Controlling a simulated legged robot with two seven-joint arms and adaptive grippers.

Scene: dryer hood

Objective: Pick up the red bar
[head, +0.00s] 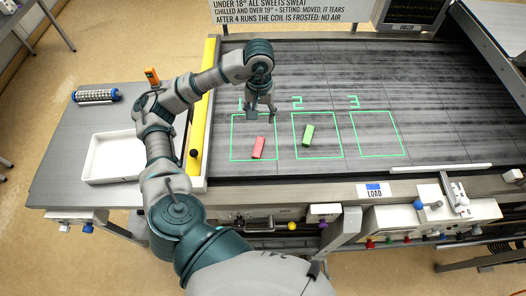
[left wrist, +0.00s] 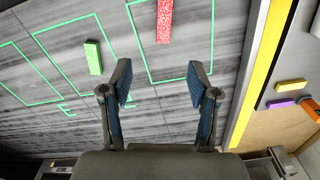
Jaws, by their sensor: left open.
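The red bar (head: 258,147) lies in the green-outlined square marked 1 on the grey slatted surface. It also shows at the top edge of the left wrist view (left wrist: 165,20), partly cut off. My left gripper (head: 261,113) is open and empty, over the far edge of square 1, apart from the bar. In the left wrist view its two fingers (left wrist: 159,82) stand wide apart, with the bar beyond their tips. My right gripper is not in view.
A green bar (head: 308,135) lies in square 2; square 3 (head: 378,133) is empty. A yellow rail (head: 203,105) edges the surface at left. Beyond it are a white tray (head: 113,178), a mesh cylinder (head: 96,96) and an orange item (head: 152,76). A white rod (head: 441,169) lies at the front right.

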